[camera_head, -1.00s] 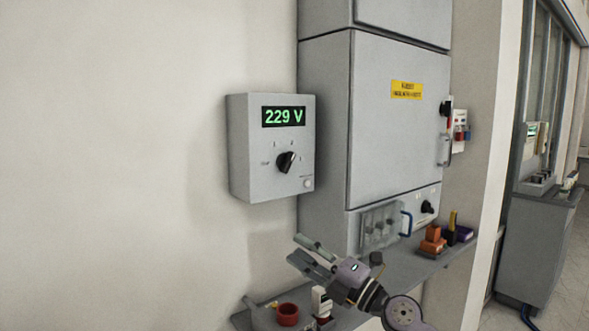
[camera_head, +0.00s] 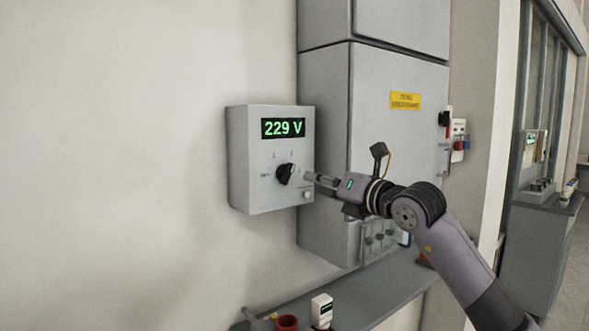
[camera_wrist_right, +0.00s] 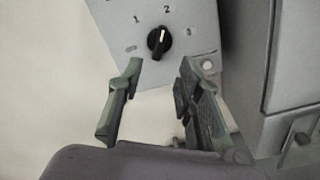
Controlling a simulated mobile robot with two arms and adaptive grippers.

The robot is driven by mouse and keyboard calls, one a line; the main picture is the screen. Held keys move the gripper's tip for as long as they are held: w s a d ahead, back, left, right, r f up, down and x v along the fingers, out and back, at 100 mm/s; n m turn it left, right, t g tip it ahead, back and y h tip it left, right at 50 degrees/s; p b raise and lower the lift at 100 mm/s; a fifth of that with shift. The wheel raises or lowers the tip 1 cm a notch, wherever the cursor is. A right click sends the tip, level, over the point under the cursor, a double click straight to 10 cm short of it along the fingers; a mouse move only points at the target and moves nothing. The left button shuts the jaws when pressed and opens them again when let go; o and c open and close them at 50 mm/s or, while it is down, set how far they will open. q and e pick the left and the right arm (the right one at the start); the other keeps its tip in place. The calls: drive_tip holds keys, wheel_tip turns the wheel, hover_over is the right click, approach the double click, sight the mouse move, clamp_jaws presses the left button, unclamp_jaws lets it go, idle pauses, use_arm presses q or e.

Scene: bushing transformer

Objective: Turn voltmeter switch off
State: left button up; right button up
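The voltmeter (camera_head: 240,165) is a grey box on the wall with a green display reading 229 V. Its black rotary switch (camera_head: 285,174) sits below the display. In the right wrist view the switch (camera_wrist_right: 159,41) shows a white pointer line and marks 1, 2 and 3 around it. My right gripper (camera_head: 308,178) is just right of the switch in the head view. In the right wrist view its two fingers (camera_wrist_right: 162,72) are spread apart, with the switch beyond them and nothing between them. My left gripper is not in view.
A tall grey cabinet (camera_head: 400,70) with a yellow label stands right of the voltmeter, behind my right arm. A shelf (camera_head: 375,290) below holds a red cup (camera_head: 287,322) and a small white device (camera_head: 321,309). The wall left of the voltmeter is clear.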

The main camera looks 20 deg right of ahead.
sight(290, 175)
drive_tip(key=p+x, duration=0.2)
drive_tip(key=x, duration=0.6)
drive_tip(key=shift+p, duration=0.35)
drive_tip(key=shift+w+a, duration=0.25)
drive_tip(key=shift+w, duration=0.45)
drive_tip(key=shift+c, duration=0.3)
clamp_jaws()
drive_tip(key=shift+f, duration=0.1)
